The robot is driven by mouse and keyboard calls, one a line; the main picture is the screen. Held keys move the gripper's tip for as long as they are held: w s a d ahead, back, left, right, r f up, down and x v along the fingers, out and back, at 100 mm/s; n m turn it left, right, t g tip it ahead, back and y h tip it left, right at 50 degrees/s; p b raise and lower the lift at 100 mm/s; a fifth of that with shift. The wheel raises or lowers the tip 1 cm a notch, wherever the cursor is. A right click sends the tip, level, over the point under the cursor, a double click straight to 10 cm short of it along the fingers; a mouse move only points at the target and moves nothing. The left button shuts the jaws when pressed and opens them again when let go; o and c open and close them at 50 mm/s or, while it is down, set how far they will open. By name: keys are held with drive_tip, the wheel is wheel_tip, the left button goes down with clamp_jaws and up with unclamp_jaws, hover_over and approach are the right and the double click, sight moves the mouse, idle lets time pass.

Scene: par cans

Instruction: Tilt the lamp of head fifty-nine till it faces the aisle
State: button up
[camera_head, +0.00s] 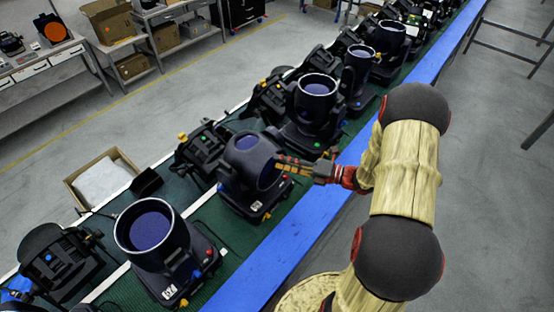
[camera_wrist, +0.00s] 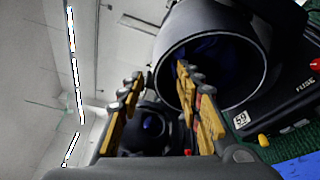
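The black lamp of head fifty-nine (camera_head: 236,170) stands on the green bench. My gripper (camera_head: 280,165) is at the right side of the lamp's rim. In the wrist view my gripper (camera_wrist: 158,76) has its two yellow-padded fingers apart. The rim's near edge lies between them in the picture, with one finger in front of the opening. I cannot tell whether either finger touches the rim.
Similar lamps stand close by, one in front (camera_head: 151,226) and one behind (camera_head: 316,100). A blue edge strip (camera_head: 290,245) runs along the bench's right side. An open cardboard box (camera_head: 103,178) is at the left.

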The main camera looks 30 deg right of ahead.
drive_tip(key=v, duration=0.9)
drive_tip(key=shift+d, duration=0.2)
drive_tip(key=shift+s, duration=0.15)
